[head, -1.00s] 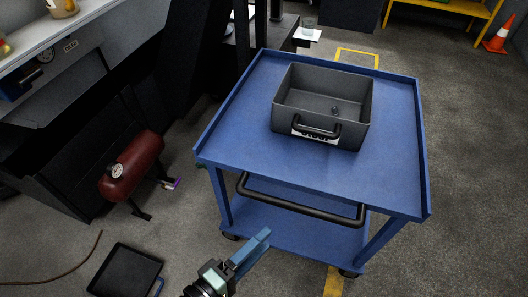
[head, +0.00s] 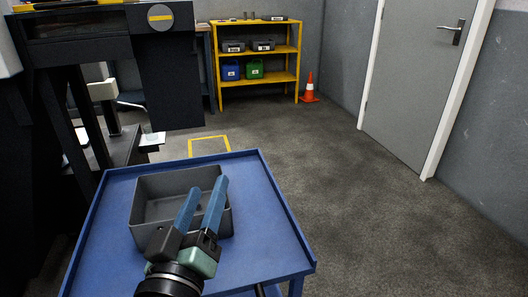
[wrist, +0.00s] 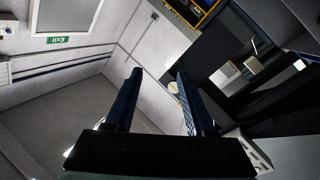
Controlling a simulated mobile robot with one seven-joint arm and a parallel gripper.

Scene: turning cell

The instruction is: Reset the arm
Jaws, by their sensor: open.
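My gripper (head: 204,205) is in the head view, in front of the grey bin as seen from the camera. Its two blue fingers stand apart and point up and away, with nothing between them. In the wrist view the open fingers (wrist: 159,95) frame only the far walls of the room. The grey bin (head: 160,184) stands on the blue cart (head: 268,225). My gripper hides part of the bin's near side. I cannot tell from the head view how high my gripper is above the cart.
A yellow shelf (head: 258,87) with several boxes stands at the back wall beside an orange traffic cone (head: 310,88). A grey door (head: 424,80) is at the right. A dark machine (head: 160,75) stands at the left. The floor right of the cart is clear.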

